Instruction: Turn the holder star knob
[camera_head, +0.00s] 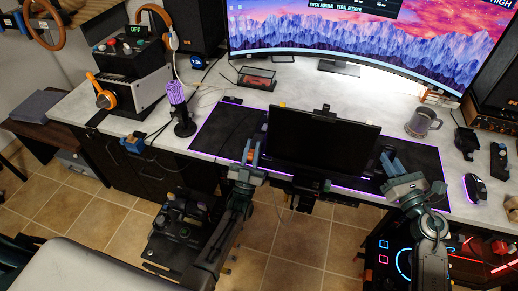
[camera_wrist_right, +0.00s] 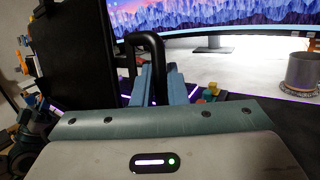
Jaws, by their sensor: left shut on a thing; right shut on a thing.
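A dark flat panel (camera_head: 322,143) stands tilted on its holder near the front edge of the desk. My right gripper (camera_head: 390,161) is at its right side. In the right wrist view, the fingers (camera_wrist_right: 157,88) are shut on a black loop handle (camera_wrist_right: 149,42) beside the panel (camera_wrist_right: 75,62). My left gripper (camera_head: 251,155) is at the panel's left side, shut on what looks like its left handle, mostly hidden by the fingers. Dark holder parts (camera_head: 303,198) show below the panel at the desk edge. I cannot make out the star knob.
A black mat (camera_head: 218,128) with a purple rim lies under the panel. A mug (camera_head: 421,124) and a mouse (camera_head: 474,188) are to the right. A purple microphone (camera_head: 178,106) is to the left. A wide curved monitor (camera_head: 360,40) stands behind. Pedals (camera_head: 180,235) are on the floor.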

